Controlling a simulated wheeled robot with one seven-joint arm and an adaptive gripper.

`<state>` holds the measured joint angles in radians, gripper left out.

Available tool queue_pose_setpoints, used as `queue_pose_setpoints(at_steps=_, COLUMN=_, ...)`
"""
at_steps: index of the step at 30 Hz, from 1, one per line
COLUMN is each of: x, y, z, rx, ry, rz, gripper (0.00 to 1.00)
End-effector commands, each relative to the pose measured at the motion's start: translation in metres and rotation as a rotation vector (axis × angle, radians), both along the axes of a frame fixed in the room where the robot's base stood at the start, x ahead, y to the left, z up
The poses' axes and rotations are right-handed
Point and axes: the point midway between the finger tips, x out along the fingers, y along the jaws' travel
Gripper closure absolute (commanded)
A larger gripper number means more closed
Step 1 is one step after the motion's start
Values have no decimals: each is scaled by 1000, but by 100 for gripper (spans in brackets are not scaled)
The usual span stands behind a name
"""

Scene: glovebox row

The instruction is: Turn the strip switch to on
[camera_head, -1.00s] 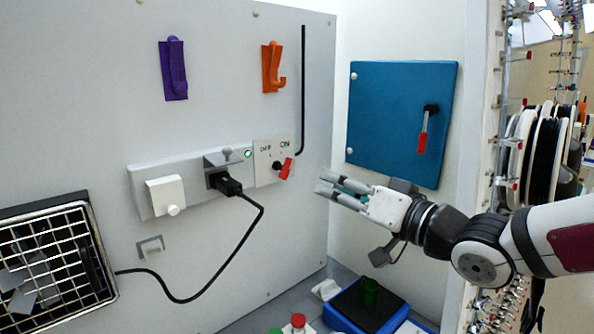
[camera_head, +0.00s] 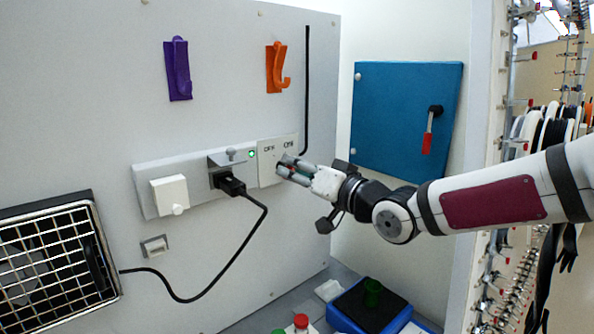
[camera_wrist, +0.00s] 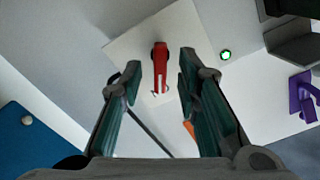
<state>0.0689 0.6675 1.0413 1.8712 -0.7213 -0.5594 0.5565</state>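The strip switch shows as a white plate (camera_head: 266,169) at the right end of the wall strip, with OFF and ON lettering near its top. My gripper (camera_head: 284,167) is in front of the plate and hides the red handle in the head view. In the wrist view the red handle (camera_wrist: 160,70) lies between my two fingertips, with a gap on both sides. My gripper is open; how deep the handle sits between the fingers is hard to tell. A small green light (camera_head: 253,154) is lit beside the plate.
The grey strip (camera_head: 141,187) also carries a black plug (camera_head: 231,184) with a hanging cable and a white box (camera_head: 169,195). Purple (camera_head: 179,70) and orange (camera_head: 277,68) hooks are above. A blue panel (camera_head: 390,115) with a red-handled latch is at right.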

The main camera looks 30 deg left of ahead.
Motion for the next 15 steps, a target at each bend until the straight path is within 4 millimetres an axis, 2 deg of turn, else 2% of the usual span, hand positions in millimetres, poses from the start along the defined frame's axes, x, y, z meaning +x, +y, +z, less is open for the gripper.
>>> queue_pose_setpoints(at_steps=7, x=0, y=0, z=0, rx=0, ry=0, rz=0, gripper=70)
queue_pose_setpoints(at_steps=11, x=0, y=0, z=0, rx=0, ry=0, rz=0, gripper=99)
queue_pose_setpoints(at_steps=15, x=0, y=0, z=0, rx=0, ry=0, rz=0, gripper=100)
